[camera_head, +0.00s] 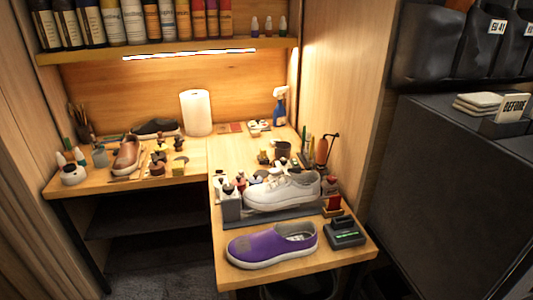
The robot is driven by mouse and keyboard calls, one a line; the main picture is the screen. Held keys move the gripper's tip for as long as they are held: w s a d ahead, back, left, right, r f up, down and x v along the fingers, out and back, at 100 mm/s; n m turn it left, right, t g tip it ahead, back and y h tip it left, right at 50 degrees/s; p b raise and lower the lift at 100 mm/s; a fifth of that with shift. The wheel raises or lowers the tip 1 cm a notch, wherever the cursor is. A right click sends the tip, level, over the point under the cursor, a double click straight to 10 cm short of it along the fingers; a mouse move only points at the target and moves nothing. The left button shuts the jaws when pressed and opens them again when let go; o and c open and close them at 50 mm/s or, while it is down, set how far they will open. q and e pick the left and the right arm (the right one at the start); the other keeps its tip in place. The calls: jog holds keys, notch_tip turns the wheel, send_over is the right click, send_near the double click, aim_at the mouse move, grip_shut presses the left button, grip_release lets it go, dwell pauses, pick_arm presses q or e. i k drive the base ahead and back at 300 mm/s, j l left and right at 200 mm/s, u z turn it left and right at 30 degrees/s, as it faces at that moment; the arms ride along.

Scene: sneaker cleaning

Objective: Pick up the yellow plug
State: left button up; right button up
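I cannot clearly make out a yellow plug from this distance. A small yellow block (178,170) sits on the left part of the wooden bench, among small brushes and pots. Another small yellowish item (263,157) sits on the right part, behind the white sneaker (283,191). Both are too small to identify. Neither of my grippers is in view.
A purple slip-on shoe (270,246) and a dark device (344,232) stand near the bench's front edge. A paper roll (196,112) and a blue spray bottle (280,106) stand at the back. A dark cabinet (455,190) is on the right. Floor shows at lower left.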

aim_at(262, 150)
jog(key=z, duration=0.35)
jog(key=i+j+z, duration=0.15)
jog(key=j+z, duration=0.15)
jog(key=j, duration=0.15)
jog(key=i+j+z, duration=0.1)
jog(key=j+z, duration=0.2)
jog(key=j, duration=0.15)
jog(key=j+z, duration=0.3)
jog(key=j, duration=0.15)
jog(key=i, duration=0.05)
